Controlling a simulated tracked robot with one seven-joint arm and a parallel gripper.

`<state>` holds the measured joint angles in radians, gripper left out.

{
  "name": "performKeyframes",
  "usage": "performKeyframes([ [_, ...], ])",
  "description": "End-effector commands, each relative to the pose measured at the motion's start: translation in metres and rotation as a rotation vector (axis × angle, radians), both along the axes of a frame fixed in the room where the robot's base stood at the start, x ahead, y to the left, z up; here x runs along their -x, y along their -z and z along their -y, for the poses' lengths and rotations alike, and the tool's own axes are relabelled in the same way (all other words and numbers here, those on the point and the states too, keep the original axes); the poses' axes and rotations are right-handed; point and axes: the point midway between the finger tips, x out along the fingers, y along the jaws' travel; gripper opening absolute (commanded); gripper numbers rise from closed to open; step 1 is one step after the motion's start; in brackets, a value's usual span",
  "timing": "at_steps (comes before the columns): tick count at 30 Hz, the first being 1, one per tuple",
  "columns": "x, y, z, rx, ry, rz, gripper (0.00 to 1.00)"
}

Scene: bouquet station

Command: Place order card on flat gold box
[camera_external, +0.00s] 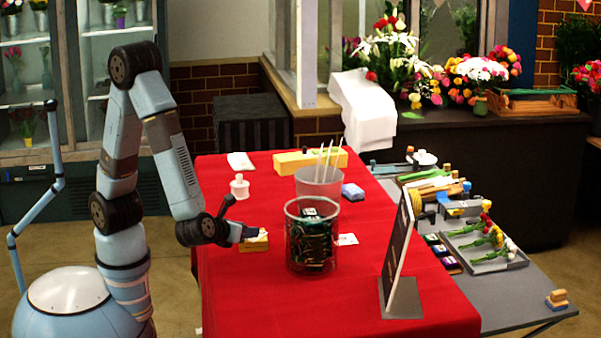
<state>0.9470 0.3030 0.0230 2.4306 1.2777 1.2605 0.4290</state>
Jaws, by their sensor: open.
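A white card (347,239) lies flat on the red table, just right of the glass container; I cannot tell for sure that it is the order card. A long flat gold box (310,160) lies at the back of the table. A smaller gold-yellow block (254,244) sits left of the glass container. My gripper (259,235) is open, low over this small block; the fingers are small in view and I cannot tell whether they touch it. Another white flat piece (240,162) lies at the back left, left of the long gold box.
A glass container (313,235) with dark green packets stands right of my gripper. A bucket (319,182) with white sticks stands behind it. A white bottle (239,187), a blue block (353,192) and a dark upright sign (401,260) are also there. The red table's front left (250,300) is clear.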

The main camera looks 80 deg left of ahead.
Motion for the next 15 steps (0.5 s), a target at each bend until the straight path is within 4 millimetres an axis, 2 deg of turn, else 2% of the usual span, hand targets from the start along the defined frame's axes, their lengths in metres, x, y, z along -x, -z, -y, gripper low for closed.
performKeyframes([
  [4, 0.000, -0.003, 0.000, 0.001, 0.001, 0.001, 0.43],
  [8, 0.008, -0.007, 0.009, 0.002, 0.002, 0.001, 0.43],
  [15, 0.038, -0.025, 0.039, 0.003, 0.003, 0.000, 0.43],
])
